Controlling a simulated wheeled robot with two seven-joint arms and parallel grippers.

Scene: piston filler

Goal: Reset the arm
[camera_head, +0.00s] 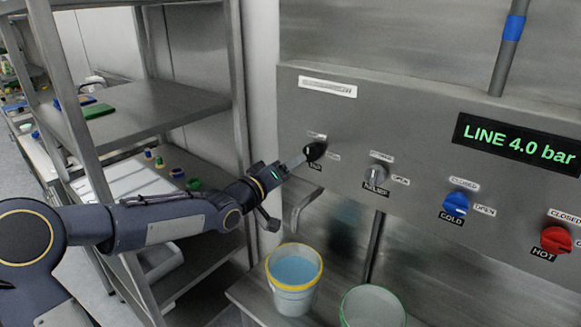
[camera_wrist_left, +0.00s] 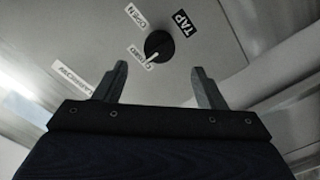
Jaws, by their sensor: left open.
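My left gripper (camera_head: 297,160) reaches in from the left at the steel panel, in front of the black TAP knob (camera_head: 315,151). In the left wrist view the two fingers of the gripper (camera_wrist_left: 160,76) are apart with nothing between them. The black knob (camera_wrist_left: 159,46) shows beyond the fingertips, roughly in line with the gap, and no finger is seen touching it. A white pointer line marks the knob; labels, one reading OPEN, sit around it. My right gripper is in neither view.
The panel (camera_head: 420,150) also carries a grey relief knob (camera_head: 376,175), a blue COLD knob (camera_head: 455,205), a red HOT knob (camera_head: 555,239) and a display (camera_head: 517,144) reading LINE 4.0 bar. A yellow-rimmed bucket (camera_head: 293,298) and green-rimmed bucket (camera_head: 372,311) stand below. A shelf rack (camera_head: 152,105) stands left.

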